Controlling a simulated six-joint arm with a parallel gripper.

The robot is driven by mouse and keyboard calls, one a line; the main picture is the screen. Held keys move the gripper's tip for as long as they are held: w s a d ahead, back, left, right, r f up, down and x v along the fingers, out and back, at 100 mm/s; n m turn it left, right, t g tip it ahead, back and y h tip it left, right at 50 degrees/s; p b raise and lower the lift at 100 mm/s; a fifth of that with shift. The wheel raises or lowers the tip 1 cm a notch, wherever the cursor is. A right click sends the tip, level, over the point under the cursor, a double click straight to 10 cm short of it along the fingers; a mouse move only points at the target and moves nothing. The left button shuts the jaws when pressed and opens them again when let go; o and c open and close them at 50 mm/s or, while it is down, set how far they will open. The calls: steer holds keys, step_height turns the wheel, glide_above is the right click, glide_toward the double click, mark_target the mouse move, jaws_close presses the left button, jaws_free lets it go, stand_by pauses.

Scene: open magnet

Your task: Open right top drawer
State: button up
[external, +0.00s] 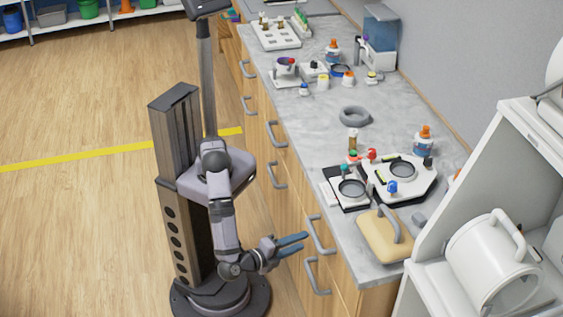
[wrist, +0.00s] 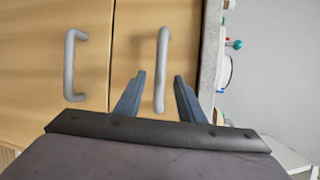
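The right top drawer is the upper wooden front (wrist: 190,35) at the right end of the cabinet and looks closed. Its grey bar handle (external: 312,236) sits just under the countertop edge; in the wrist view the handle (wrist: 163,50) runs up and down. My gripper (external: 306,241) has two blue fingers pointing at this handle from the left. In the wrist view my gripper (wrist: 159,75) is open, with one finger on each side of the handle. The fingers show gaps to the bar, and I cannot tell how deep they reach around it.
The lower drawer handle (wrist: 73,65) is left of the fingers in the wrist view. The countertop (external: 310,125) above holds a tan block with a handle (external: 383,235) and several lab items. A white shelf unit (external: 425,285) stands at the right. The wooden floor (external: 90,220) is clear.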

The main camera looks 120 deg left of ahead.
mark_target(314, 235)
steer(key=shift+s+a+n, duration=0.1)
steer(key=shift+n, duration=0.3)
steer(key=shift+p+x, duration=0.6)
steer(key=shift+x, duration=3.05)
jaws_close()
